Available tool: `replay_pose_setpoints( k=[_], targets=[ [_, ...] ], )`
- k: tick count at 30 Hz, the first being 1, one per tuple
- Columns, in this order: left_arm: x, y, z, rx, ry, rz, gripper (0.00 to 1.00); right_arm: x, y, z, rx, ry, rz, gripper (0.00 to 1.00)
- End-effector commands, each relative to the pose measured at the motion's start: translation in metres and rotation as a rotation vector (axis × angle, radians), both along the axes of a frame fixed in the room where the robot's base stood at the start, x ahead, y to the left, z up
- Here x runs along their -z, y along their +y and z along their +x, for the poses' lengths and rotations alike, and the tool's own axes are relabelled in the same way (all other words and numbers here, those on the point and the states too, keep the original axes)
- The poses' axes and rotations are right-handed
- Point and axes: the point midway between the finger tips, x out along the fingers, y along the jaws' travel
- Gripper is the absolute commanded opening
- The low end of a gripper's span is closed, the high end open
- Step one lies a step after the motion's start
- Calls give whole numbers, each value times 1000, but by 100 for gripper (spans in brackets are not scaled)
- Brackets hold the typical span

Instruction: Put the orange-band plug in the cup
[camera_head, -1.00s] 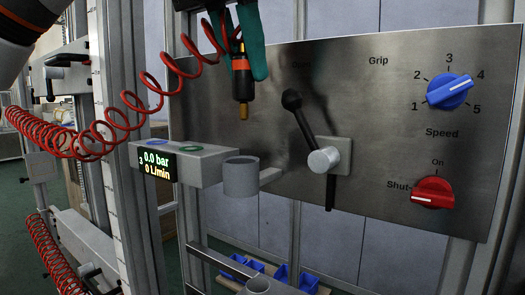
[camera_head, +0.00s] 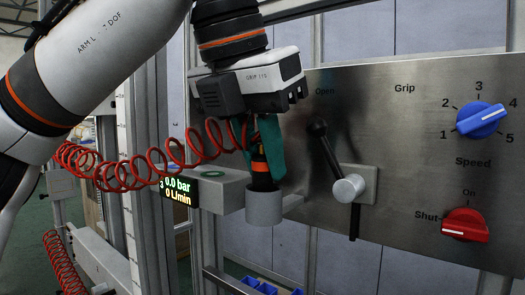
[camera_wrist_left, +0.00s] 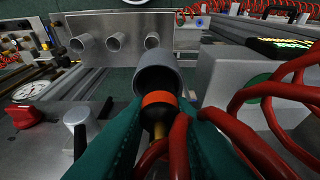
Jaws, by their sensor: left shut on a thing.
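The orange-band plug (camera_head: 261,168) is a dark plug with an orange ring and a red coiled hose at its top. My left gripper (camera_head: 264,150) is shut on it with green fingers, pointing down. The grey cup (camera_head: 264,210) is directly below. The plug stands about upright; its lower end meets the cup's mouth and its brass tip is hidden, seemingly inside. In the left wrist view the orange band (camera_wrist_left: 158,98) is outside the cup's rim (camera_wrist_left: 157,66), with the dark nose toward the opening. My right gripper is not in view.
A grey box (camera_head: 215,188) with a pressure display is beside the cup. The steel panel (camera_head: 400,135) at right carries a black lever (camera_head: 325,150), a blue knob (camera_head: 481,120) and a red knob (camera_head: 465,225). Red hose coils (camera_head: 125,175) hang at left. Blue bins (camera_head: 265,288) lie below.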

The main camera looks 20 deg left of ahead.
Motion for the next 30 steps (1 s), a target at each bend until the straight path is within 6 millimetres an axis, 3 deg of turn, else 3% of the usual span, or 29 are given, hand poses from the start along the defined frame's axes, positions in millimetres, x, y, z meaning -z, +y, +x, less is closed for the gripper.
replay_pose_setpoints(
  k=[2, 3, 6, 22, 26, 30],
  targets=[
    [4, 0, 0, 0, 0, 0, 0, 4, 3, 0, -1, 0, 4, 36],
    [2, 0, 0, 0, 0, 0, 27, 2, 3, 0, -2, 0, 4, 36],
    [2, 0, 0, 0, 0, 0, 43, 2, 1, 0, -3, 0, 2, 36],
    [-5, 0, -2, 0, -1, 0, 43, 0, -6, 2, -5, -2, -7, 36],
    [-25, 2, -10, 1, -2, -3, 43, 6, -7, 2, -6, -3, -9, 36],
    [-60, 7, -23, -3, -7, -1, 43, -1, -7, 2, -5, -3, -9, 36]
  ],
)
